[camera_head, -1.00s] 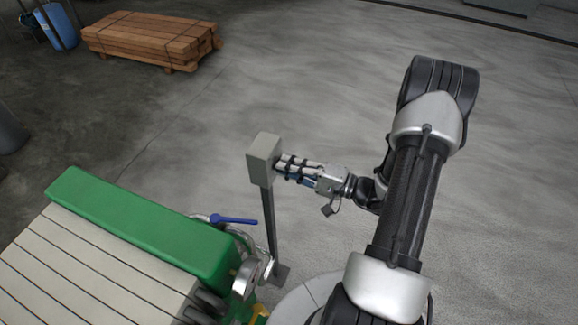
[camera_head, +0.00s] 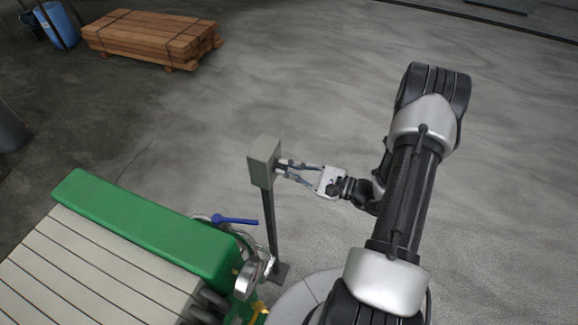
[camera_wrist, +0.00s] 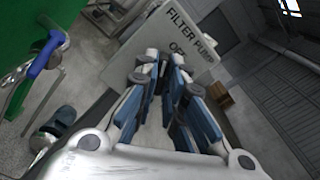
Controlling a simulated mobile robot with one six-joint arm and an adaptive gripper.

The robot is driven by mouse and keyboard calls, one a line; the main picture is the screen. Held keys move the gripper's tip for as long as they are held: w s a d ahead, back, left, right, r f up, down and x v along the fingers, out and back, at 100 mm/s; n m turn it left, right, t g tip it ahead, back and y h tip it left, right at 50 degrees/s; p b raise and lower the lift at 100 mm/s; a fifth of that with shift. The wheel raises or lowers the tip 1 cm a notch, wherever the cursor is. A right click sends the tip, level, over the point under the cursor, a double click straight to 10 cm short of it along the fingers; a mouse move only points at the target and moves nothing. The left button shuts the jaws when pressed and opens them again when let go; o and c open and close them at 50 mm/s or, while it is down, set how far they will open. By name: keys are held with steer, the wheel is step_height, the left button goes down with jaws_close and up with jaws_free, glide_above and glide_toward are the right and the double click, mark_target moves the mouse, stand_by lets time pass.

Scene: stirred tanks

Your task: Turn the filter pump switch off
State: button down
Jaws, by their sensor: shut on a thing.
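The filter pump switch box (camera_head: 263,163) is a grey box on a thin upright post beside the green machine. In the wrist view its grey face (camera_wrist: 122,55) carries the words "FILTER PUMP" and, below, a partly covered word starting with "O". My gripper (camera_head: 282,168) reaches the box's right side, and its fingertips also show in the wrist view (camera_wrist: 166,78), against the face under the label. I cannot read the knob's position.
A green and cream filter press (camera_head: 140,230) stands at lower left, with a blue-handled valve (camera_head: 235,220) close to the post. The floor behind the box is clear.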

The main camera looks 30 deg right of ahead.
steer(key=m+p, duration=0.2)
steer(key=m, duration=0.4)
steer(key=shift+m, duration=0.3)
stand_by(0.3)
steer(key=c, duration=1.7)
jaws_free()
steer(key=v, duration=1.2)
